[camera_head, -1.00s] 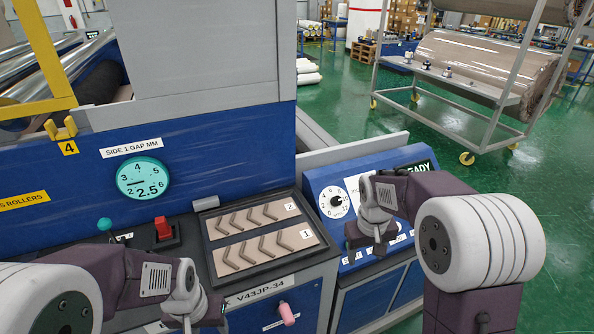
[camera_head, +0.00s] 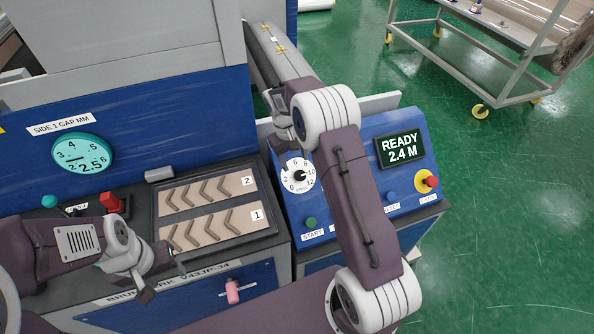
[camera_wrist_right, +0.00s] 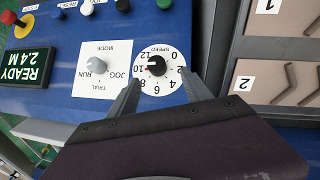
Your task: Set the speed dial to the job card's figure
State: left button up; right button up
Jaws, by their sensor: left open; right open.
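The speed dial (camera_head: 298,175) is a round white scale, 0 to 12, with a black knob, on the blue sloped panel. In the right wrist view the speed dial (camera_wrist_right: 158,67) appears upside down, its knob mark seemingly towards 10. My right gripper (camera_wrist_right: 160,77) is open, its two fingers on either side of the dial's lower part in that view. Nothing is between them except the dial beyond; contact cannot be told. I cannot see a job card.
A mode knob (camera_wrist_right: 98,66) sits beside the dial. The panel also has a READY 2.4 M display (camera_head: 401,149), a green start button (camera_head: 310,222) and a red stop button (camera_head: 430,182).

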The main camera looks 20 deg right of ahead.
aim_at(300, 173)
jog(key=f, duration=0.2)
jog(key=d+f, duration=0.1)
jog(key=f, duration=0.2)
jog(key=d+f+p, duration=0.1)
jog(key=f, duration=0.2)
jog(key=shift+w+d, duration=0.1)
jog(key=shift+w, duration=0.15)
jog(key=shift+f, duration=0.45)
jog(key=shift+f, duration=0.1)
grip_shut()
